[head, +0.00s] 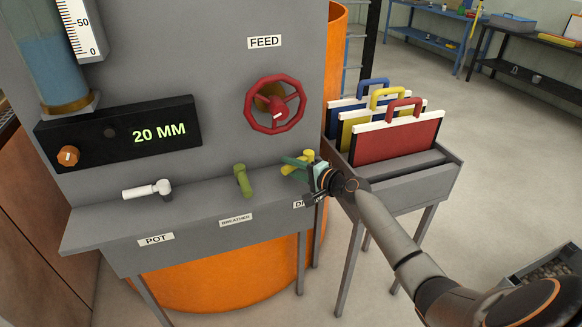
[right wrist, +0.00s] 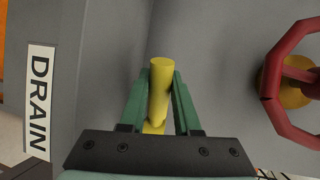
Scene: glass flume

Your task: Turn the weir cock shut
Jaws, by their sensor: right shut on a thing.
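My right gripper (head: 301,163) is shut on the yellow handle (right wrist: 159,92) of the cock at the DRAIN label (right wrist: 38,98). Its two green fingers lie on either side of the handle in the right wrist view. In the head view the gripper partly hides this cock and its label. A green cock (head: 242,180) stands at the BREATHER label, and a white cock (head: 148,190) at the POT label has its handle pointing left. I see no label reading WEIR. My left gripper is not in view.
A red FEED handwheel (head: 275,104) is on the grey panel above the yellow cock. A display (head: 120,133) reads 20 MM. A grey rack (head: 405,180) with blue, yellow and red handled boards stands close to my right arm. Open floor lies beyond.

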